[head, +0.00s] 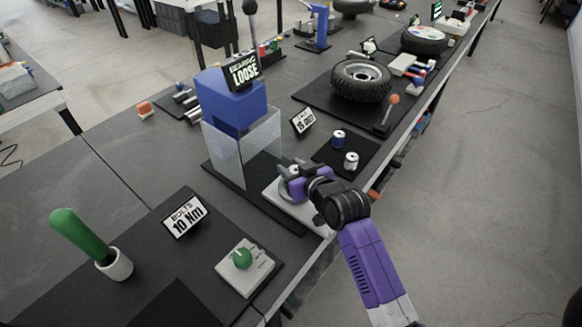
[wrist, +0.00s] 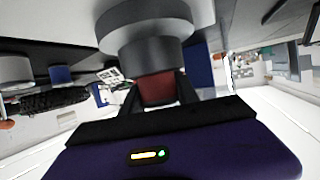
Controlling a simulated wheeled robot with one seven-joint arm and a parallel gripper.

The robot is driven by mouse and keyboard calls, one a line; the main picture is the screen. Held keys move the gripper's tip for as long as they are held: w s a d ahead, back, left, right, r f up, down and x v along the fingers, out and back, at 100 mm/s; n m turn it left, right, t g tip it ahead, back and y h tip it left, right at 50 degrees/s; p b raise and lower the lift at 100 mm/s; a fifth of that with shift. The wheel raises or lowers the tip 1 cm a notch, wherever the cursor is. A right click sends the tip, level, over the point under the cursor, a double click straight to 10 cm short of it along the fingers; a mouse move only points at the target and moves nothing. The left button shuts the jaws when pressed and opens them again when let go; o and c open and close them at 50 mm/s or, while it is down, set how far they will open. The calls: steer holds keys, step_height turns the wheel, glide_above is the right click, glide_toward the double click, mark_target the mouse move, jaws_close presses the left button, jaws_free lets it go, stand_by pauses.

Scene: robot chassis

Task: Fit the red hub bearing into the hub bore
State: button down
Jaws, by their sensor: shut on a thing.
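My gripper (head: 292,182) is low over the pale grey hub plate (head: 283,208) in front of the blue press. In the wrist view the two dark fingers of my gripper (wrist: 158,97) are shut on the red hub bearing (wrist: 157,86). The grey stepped hub (wrist: 145,45) is right against the bearing in that view. I cannot tell whether the bearing touches the hub or sits partly in its bore. The bore is hidden. In the head view my gripper covers the bearing and most of the hub.
The blue press (head: 238,108) with a clear guard (head: 226,150) stands just behind left. A lever with an orange knob (head: 394,99) is beyond. The bench edge is close in front.

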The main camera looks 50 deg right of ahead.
steer(key=shift+f, duration=0.2)
steer(key=c, duration=0.9)
jaws_free()
steer(key=shift+f, duration=0.1)
steer(key=shift+r, duration=0.3)
steer(key=s+a+r+n+y, duration=0.1)
steer(key=s+a+r, duration=0.1)
steer(key=s+a, duration=0.5)
steer(key=s+a+r+n+t+y, duration=0.1)
steer(key=s+a+r+y, duration=0.1)
steer(key=s+a, duration=0.6)
steer(key=s+a+r+n+t+y, duration=0.1)
steer(key=s+a, duration=0.7)
steer(key=s, duration=0.9)
steer(key=shift+s+a+r+n+y, duration=0.2)
steer(key=shift+r+n, duration=0.1)
steer(key=shift+r, duration=0.25)
steer(key=shift+s+a+r+n+y, duration=0.1)
steer(key=shift+s+r+n+y, duration=0.15)
steer(key=shift+r, duration=0.3)
